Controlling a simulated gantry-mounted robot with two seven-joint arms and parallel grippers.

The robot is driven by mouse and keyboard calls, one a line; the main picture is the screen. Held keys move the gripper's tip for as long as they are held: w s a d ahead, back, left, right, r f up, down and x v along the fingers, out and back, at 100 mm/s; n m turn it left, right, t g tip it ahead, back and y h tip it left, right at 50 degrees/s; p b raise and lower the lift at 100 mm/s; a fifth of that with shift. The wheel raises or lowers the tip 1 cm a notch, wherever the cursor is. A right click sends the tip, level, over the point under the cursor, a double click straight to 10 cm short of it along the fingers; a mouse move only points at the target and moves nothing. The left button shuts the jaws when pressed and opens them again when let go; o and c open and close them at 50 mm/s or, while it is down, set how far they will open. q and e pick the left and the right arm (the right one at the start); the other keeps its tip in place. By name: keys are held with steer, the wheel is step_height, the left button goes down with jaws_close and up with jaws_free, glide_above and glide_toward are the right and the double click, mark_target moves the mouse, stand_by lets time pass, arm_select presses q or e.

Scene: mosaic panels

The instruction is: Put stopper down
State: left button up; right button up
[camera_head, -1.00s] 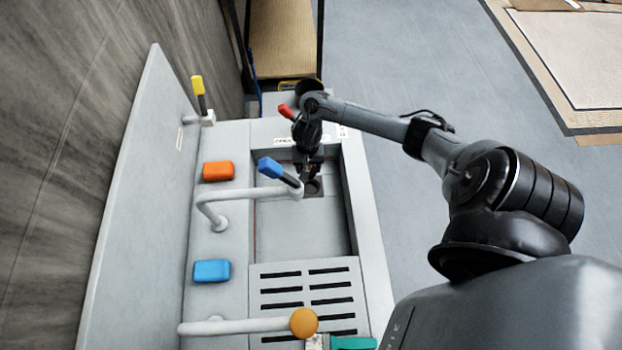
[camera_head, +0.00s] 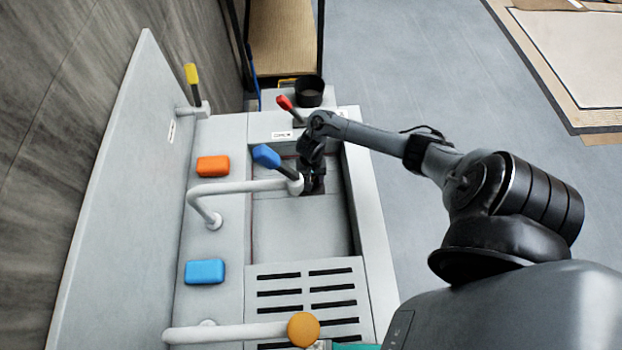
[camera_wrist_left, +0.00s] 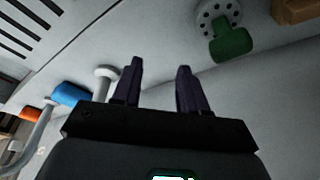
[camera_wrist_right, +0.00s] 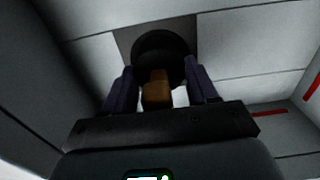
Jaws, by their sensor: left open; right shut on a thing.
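The stopper has a black disc (camera_wrist_right: 160,52) and a brown grip (camera_wrist_right: 157,90). My right gripper (camera_wrist_right: 160,92) is shut on the brown grip, with a finger on each side of it. The disc lies over a dark square patch (camera_wrist_right: 124,36) of the basin floor; I cannot tell whether it touches. In the head view my right gripper (camera_head: 313,184) is down in the sink basin (camera_head: 300,232) at its far end, and it hides the stopper. My left gripper (camera_wrist_left: 156,85) is open and empty in the left wrist view, and is not visible in the head view.
A white faucet with a blue lever (camera_head: 266,156) reaches over the basin beside my right gripper. A red lever (camera_head: 284,102) and a black cup (camera_head: 309,91) stand behind it. Orange (camera_head: 213,167) and blue (camera_head: 205,271) blocks lie on the left ledge. A slotted drainboard (camera_head: 305,300) is nearer.

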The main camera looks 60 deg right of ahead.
steer(key=shift+f, duration=0.35)
steer(key=shift+f, duration=0.5)
steer(key=o, duration=1.1)
steer(key=shift+c, duration=0.2)
steer(key=shift+r, duration=0.55)
step_height(320, 180, up, 12)
steer(key=p, duration=0.6)
steer(key=shift+r, duration=0.1)
